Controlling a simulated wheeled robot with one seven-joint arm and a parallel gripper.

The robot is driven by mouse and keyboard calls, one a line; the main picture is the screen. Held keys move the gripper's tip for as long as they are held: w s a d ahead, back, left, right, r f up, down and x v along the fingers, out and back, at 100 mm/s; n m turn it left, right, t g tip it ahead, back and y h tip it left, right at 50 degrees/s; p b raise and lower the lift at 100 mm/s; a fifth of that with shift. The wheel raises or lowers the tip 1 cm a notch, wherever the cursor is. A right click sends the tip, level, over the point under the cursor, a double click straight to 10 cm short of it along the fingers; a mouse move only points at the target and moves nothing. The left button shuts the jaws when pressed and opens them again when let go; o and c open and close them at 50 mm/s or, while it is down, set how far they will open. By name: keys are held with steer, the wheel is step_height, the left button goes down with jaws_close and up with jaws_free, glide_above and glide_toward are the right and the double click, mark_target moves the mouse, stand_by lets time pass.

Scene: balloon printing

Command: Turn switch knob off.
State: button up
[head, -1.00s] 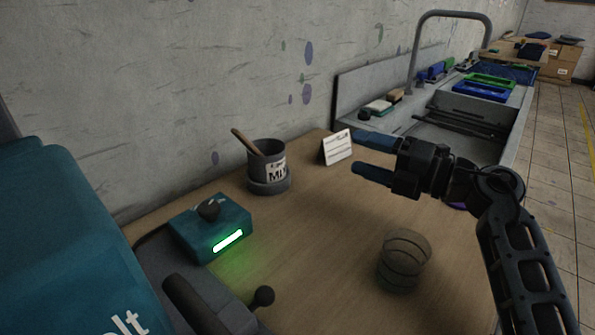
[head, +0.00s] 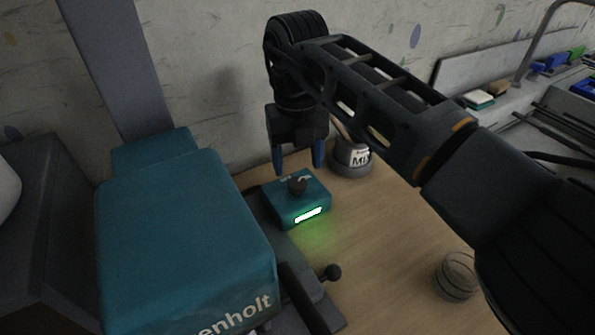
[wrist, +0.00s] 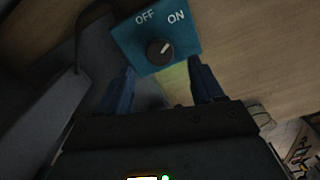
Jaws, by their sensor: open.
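The teal switch box (head: 300,199) stands on the wooden table, with a black knob (head: 296,185) on top and a lit green-white light on its front. In the wrist view the box (wrist: 185,45) shows the words OFF and ON, and the knob (wrist: 159,52) has a white mark that points toward ON. My gripper (head: 298,165) points down just above the box. Its two blue fingers are apart and empty. In the wrist view the knob lies ahead of the gap between the fingertips (wrist: 160,78); I see no contact.
A large teal machine (head: 185,245) stands left of the box, with a black ball-ended lever (head: 332,272) in front. A dark cup labelled MIX (head: 350,160) stands behind right. A round banded object (head: 457,276) sits at the right. The table between is clear.

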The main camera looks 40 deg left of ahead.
mark_target(297, 183)
steer(key=shift+f, duration=2.45)
steer(key=c, duration=1.1)
